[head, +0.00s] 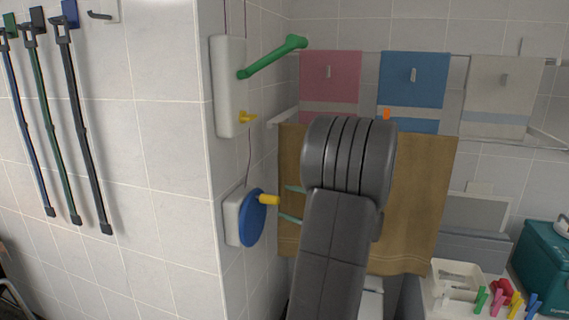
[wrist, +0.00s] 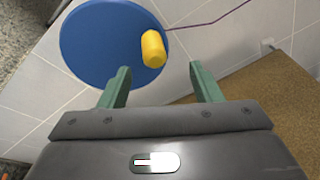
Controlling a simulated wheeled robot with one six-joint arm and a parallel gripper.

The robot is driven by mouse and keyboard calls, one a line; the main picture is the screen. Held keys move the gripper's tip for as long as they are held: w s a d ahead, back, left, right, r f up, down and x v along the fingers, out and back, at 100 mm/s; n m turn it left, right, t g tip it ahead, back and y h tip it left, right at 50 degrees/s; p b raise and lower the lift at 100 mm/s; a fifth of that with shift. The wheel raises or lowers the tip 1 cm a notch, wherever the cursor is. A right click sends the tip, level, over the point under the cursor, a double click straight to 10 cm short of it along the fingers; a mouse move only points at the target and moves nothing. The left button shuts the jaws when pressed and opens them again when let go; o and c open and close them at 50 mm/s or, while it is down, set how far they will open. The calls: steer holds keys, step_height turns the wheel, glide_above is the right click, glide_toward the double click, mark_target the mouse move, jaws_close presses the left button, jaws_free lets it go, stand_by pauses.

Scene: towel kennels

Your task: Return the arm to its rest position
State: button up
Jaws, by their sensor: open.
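My gripper (wrist: 160,88) has its two green fingers apart, with nothing between them, in the wrist view. In the head view my arm covers most of it, and only the green fingertips (head: 291,204) show at the arm's left. The fingers point toward a blue disc (wrist: 100,45) with a yellow knob (wrist: 153,49) on the tiled wall. In the head view the blue disc (head: 253,218) and its yellow knob (head: 269,200) stand left of the fingertips, with a visible gap between knob and fingers.
A green lever (head: 272,57) juts from a white box above the disc. A brown towel (head: 428,200) hangs close behind my arm. Pink (head: 330,75) and blue (head: 413,78) towels hang behind. A white bin with coloured pegs (head: 455,280) and a teal box (head: 540,262) stand lower right.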

mark_target(266, 203)
steer(key=shift+w+v, duration=0.25)
steer(key=shift+v, duration=0.95)
steer(key=shift+d, duration=0.1)
steer(key=w+a, duration=0.1)
steer(key=a, duration=0.4)
steer(key=w+a+p, duration=0.1)
steer(key=a, duration=0.2)
steer(key=shift+w+a, duration=0.2)
steer(key=shift+w, duration=0.15)
steer(key=shift+s+a+f, duration=0.15)
steer(key=shift+s+a, duration=0.15)
steer(key=shift+s, duration=0.5)
steer(key=shift+s+a+f, duration=0.2)
steer(key=shift+s, duration=0.3)
steer(key=shift+w, duration=0.1)
